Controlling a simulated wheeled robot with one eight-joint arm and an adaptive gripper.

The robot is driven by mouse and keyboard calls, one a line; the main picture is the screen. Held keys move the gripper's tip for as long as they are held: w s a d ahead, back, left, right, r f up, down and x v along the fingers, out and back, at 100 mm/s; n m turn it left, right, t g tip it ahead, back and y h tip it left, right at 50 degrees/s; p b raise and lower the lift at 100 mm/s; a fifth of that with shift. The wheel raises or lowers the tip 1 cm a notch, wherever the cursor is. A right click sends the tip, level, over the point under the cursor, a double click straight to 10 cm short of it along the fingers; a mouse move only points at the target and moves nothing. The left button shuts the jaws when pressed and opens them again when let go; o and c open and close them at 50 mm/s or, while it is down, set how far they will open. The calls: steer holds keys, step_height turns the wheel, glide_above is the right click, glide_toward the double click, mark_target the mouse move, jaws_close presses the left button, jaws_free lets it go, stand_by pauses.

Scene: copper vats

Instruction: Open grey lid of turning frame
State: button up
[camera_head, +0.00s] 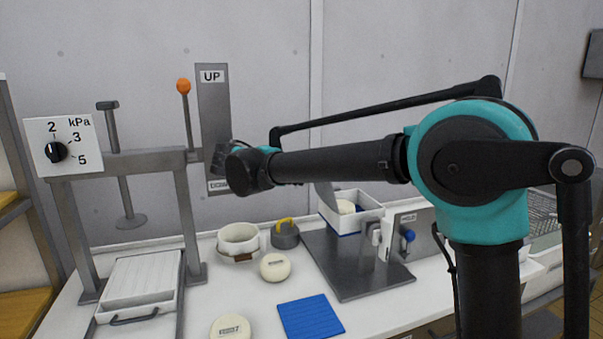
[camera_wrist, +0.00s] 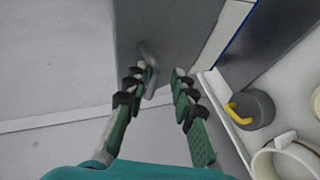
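A white box (camera_head: 369,221) of the turning frame stands on a dark plate at the centre right in the head view. In the wrist view a large grey panel, seemingly this lid (camera_wrist: 180,35), fills the upper middle and bears a metal handle (camera_wrist: 148,72). My gripper (camera_wrist: 160,78) is open, its fingers apart. The handle lies at the left fingertips; I cannot tell whether they touch. In the head view the fingertips are not clearly seen.
A grey weight with a yellow handle (camera_head: 285,235) and a white ring (camera_head: 238,242) stand left of the dark plate (camera_head: 345,278). A press frame (camera_head: 140,163) stands at the left. A blue mat (camera_head: 311,316) and round white pieces (camera_head: 275,267) lie in front. The wall is close behind.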

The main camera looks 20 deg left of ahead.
steer(key=shift+s+a+r, duration=0.1)
steer(key=shift+a+r, duration=0.05)
steer(key=v, duration=1.1)
steer(key=shift+s+a+r, duration=0.1)
steer(key=shift+s+a, duration=0.05)
steer(key=shift+s, duration=0.2)
steer(key=shift+s+a, duration=0.1)
